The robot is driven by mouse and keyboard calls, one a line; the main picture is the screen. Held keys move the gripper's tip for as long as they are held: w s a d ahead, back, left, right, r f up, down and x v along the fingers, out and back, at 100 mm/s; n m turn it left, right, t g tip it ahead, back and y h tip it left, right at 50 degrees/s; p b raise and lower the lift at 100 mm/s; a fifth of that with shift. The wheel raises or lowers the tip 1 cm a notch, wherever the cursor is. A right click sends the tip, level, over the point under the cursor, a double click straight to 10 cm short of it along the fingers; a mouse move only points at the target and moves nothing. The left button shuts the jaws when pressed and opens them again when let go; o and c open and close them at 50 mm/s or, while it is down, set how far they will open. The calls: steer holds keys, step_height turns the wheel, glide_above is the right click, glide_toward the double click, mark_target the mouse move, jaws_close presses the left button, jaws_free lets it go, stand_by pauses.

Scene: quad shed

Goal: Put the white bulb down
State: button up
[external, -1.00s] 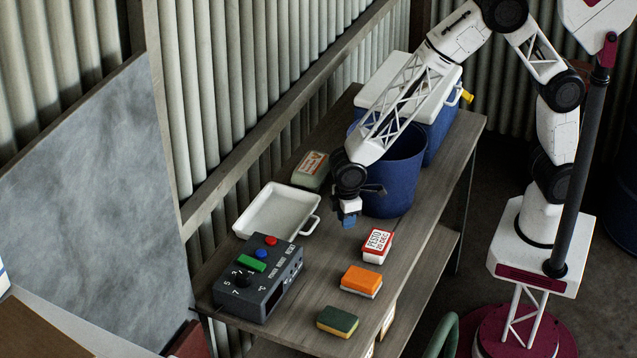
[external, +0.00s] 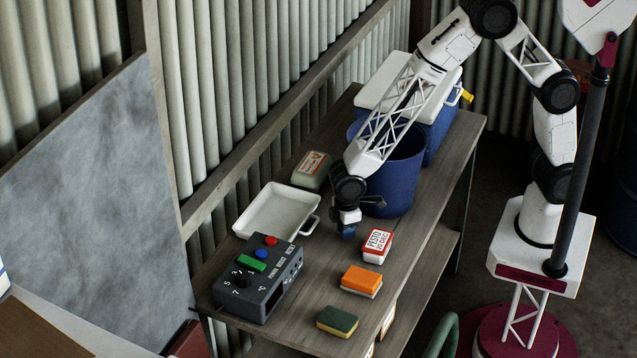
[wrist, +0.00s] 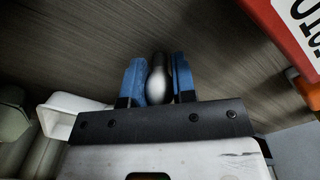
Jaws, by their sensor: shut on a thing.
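My gripper (external: 347,231) is low over the wooden table, between the white tray and the red and white pesto box. In the wrist view its blue fingers (wrist: 158,80) are shut on the white bulb (wrist: 157,85), which has a rounded whitish body and a dark end. The table surface lies close behind the bulb. I cannot tell whether the bulb touches it. In the external view the bulb is hidden by the gripper.
The pesto box (external: 377,246) stands just right of my gripper. The white tray (external: 318,221) is to the left. A dark control box (external: 258,280), an orange sponge (external: 361,281) and a green sponge (external: 337,321) lie nearer. A blue bucket (external: 400,180) stands behind.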

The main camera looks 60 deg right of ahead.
steer(key=shift+f, duration=0.1)
steer(key=o, duration=0.7)
step_height(320, 180, up, 12)
steer(key=shift+r, duration=0.15)
stand_by(0.7)
stand_by(0.7)
